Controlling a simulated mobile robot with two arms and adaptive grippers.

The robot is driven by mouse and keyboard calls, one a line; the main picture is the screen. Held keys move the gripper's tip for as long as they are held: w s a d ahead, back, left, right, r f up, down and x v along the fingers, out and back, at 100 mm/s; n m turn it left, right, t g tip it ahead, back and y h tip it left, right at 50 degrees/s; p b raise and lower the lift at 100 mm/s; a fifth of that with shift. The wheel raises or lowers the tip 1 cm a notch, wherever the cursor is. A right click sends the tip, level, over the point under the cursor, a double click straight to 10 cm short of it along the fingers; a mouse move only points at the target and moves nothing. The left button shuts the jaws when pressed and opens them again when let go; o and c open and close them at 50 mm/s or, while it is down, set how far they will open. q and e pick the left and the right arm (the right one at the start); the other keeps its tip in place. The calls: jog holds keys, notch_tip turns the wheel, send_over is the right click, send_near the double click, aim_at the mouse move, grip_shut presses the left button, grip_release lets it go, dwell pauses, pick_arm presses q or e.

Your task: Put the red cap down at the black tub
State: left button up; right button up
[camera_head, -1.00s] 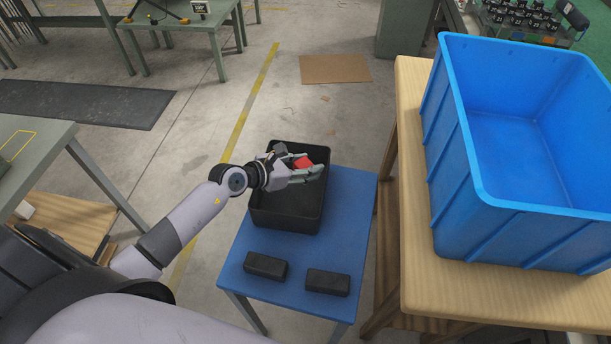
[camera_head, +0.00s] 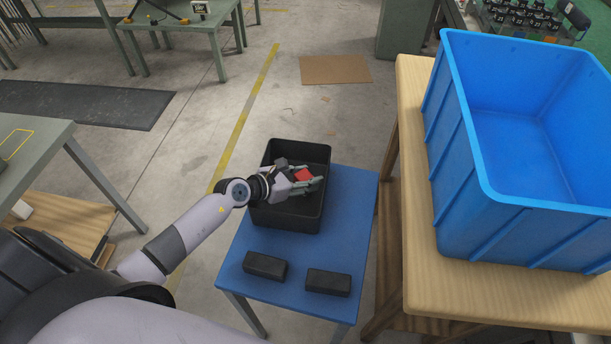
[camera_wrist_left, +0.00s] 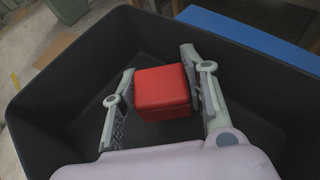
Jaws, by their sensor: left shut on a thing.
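The red cap (camera_head: 304,175) is a small red block held between the fingers of my left gripper (camera_head: 308,183). The left wrist view also shows the red cap (camera_wrist_left: 162,92) between the two fingers of the left gripper (camera_wrist_left: 163,88), with the tub's dark walls around it. The black tub (camera_head: 323,205) stands on a blue table, and the gripper is over or inside its opening. I cannot tell how far the cap is above the tub's floor. My right gripper is not in view.
Two black blocks lie on the near part of the blue table (camera_head: 232,262): a left one (camera_head: 265,266) and a right one (camera_head: 328,282). A large blue bin (camera_head: 470,185) stands on a wooden table (camera_head: 425,275) to the right.

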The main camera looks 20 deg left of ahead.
pick_arm(q)
jog(key=shift+f, duration=0.2)
jog(key=o, duration=1)
jog(key=shift+r, duration=0.1)
jog(key=shift+c, duration=0.2)
jog(key=shift+r, duration=0.2)
jog(key=shift+r+p, duration=0.55)
jog(key=shift+p, duration=0.05)
jog(key=b+v, duration=0.1)
jog(key=v, duration=1.1)
jog(key=shift+f, duration=0.2)
